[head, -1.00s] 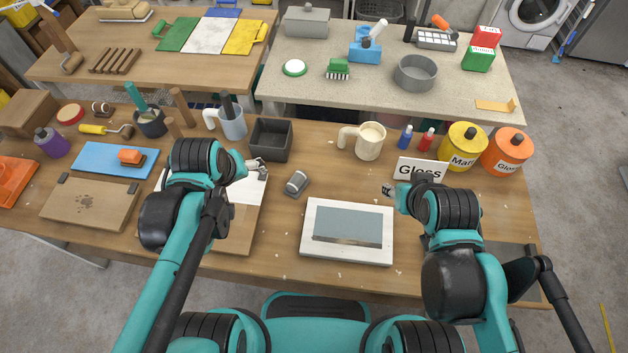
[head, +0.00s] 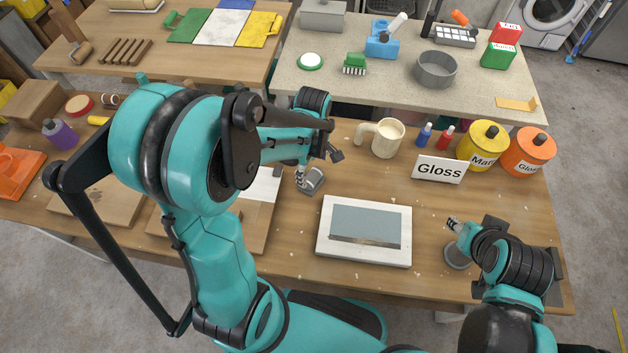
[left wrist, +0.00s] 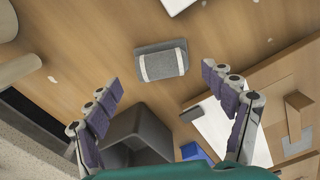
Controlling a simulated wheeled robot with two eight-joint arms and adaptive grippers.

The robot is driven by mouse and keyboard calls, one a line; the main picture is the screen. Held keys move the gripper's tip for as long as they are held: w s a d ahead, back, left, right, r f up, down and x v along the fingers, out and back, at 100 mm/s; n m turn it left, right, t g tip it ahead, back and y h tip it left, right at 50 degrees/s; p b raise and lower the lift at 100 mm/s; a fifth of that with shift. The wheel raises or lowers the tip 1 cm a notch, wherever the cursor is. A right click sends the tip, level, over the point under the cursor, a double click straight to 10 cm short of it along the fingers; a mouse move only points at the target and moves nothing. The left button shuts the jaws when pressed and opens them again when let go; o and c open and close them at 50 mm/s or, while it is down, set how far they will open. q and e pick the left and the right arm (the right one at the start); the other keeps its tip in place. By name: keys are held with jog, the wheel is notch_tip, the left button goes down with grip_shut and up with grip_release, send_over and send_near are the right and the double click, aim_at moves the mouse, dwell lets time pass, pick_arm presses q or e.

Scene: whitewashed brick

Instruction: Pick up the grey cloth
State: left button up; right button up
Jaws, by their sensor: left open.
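The grey cloth (head: 312,182) is a small folded grey bundle on the wooden table, left of the white-framed panel. In the left wrist view the cloth (left wrist: 161,63) shows two pale bands and lies just beyond the fingertips, between their lines. My left gripper (head: 320,167) is above the cloth; in the left wrist view its fingers (left wrist: 160,88) are spread wide and empty, with no contact visible. My right gripper (head: 453,224) is at the right of the table, away from the cloth; its jaw opening is too small to judge.
The white-framed panel (head: 365,258) lies right of the cloth. A dark grey open box (left wrist: 140,137) and a white sheet (left wrist: 225,130) are close to the left fingers. A cream mug (head: 386,138) and the Gloss sign (head: 438,169) stand behind. Bare wood surrounds the cloth.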

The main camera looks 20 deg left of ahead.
aim_at(314, 176)
pick_arm(q)
jog(key=f+b, duration=0.1)
jog(key=f, duration=0.1)
jog(key=f+b, duration=0.1)
jog(key=f, duration=0.1)
jog(key=shift+s+d+f, duration=0.15)
jog(key=shift+d+f, duration=0.05)
jog(key=shift+f, duration=0.05)
jog(key=shift+r, duration=0.1)
jog(key=shift+c, duration=0.3)
jog(key=c, duration=1.3)
jog(key=shift+c, duration=0.2)
jog(key=shift+r+p, duration=0.35)
jog(key=shift+r, duration=0.1)
jog(key=r, duration=0.1)
jog(key=r+p, duration=0.2)
jog(key=r, duration=0.1)
jog(key=shift+d, duration=0.3)
jog(key=d+r+p, duration=0.3)
jog(key=d+r, duration=0.3)
jog(key=d, duration=0.5)
jog(key=shift+s, duration=0.15)
